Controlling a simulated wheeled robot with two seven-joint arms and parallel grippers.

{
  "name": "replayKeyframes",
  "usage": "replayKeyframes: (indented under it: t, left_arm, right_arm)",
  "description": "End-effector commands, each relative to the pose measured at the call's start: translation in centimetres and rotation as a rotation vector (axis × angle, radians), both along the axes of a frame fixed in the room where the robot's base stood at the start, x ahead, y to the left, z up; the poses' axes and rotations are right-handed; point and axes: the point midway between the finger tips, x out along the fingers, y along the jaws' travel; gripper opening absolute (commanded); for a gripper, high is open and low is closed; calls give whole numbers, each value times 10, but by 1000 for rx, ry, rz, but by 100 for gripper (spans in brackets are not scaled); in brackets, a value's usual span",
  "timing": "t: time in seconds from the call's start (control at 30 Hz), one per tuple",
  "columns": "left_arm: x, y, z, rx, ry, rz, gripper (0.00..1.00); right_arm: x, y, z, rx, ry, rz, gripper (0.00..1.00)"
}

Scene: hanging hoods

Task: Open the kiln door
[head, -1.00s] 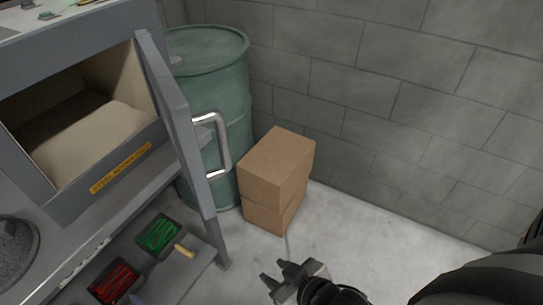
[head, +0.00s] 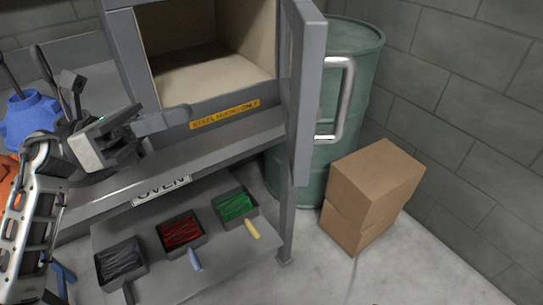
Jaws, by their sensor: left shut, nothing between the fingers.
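The kiln (head: 220,95) is a grey box with a pale lined chamber and a yellow label under its mouth. Its door (head: 302,90) stands swung open at the right of the mouth, seen nearly edge-on. The door's silver handle (head: 343,100) is on the outer face, toward the right. My left gripper (head: 172,119) is shut and empty in front of the kiln's lower left front, well left of the door and handle. My right gripper is not in view.
A green drum (head: 350,55) stands behind the door, and stacked cardboard boxes (head: 375,185) stand right of it. Below the kiln, a lower shelf holds red (head: 180,230), green (head: 236,205) and dark (head: 120,262) trays with brushes. Blue (head: 30,122) and orange objects are at left. Floor at lower right is clear.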

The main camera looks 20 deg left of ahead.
Motion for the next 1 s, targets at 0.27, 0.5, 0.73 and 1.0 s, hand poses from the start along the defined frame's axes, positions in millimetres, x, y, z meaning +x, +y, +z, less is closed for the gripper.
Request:
replayKeyframes:
  t: [0.27, 0.5, 0.73, 1.0]
  left_arm:
    - [-13, 4, -22, 351, -183, -11, 0]
    - [0, -31, -19, 347, -184, -16, 0]
    - [18, -78, -18, 344, -183, -14, 0]
    - [32, -115, -20, 344, -179, -12, 0]
  right_arm:
    - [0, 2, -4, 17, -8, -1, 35]
    - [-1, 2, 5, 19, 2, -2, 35]
    - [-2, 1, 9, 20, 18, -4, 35]
    - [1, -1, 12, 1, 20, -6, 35]
